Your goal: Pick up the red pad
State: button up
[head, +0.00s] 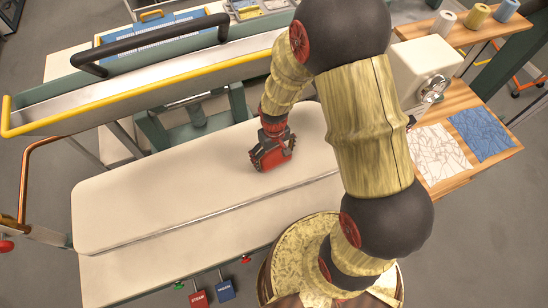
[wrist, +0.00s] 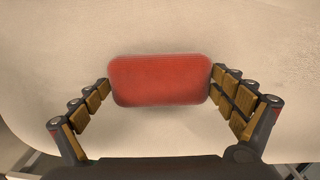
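The red pad (wrist: 160,80) is a rounded block, seen in the middle of the wrist view. My gripper (wrist: 160,84) has one finger against each short side of it, with no clear gap on either side, so it looks shut on the pad. In the head view, my gripper (head: 271,152) is low over the right middle of the cream ironing board (head: 150,195), with the red pad (head: 270,157) at its fingers. The pad's underside is hidden, so I cannot tell whether it touches the board.
A metal trough with a yellow rim (head: 150,85) and a black handle runs behind the board. A wooden table (head: 465,170) with cloth pieces and a white machine (head: 425,70) stand at the right. Red and blue tags (head: 198,297) hang in front. The board's left half is clear.

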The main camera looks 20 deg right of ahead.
jog(key=c, duration=0.6)
jog(key=shift+c, duration=0.4)
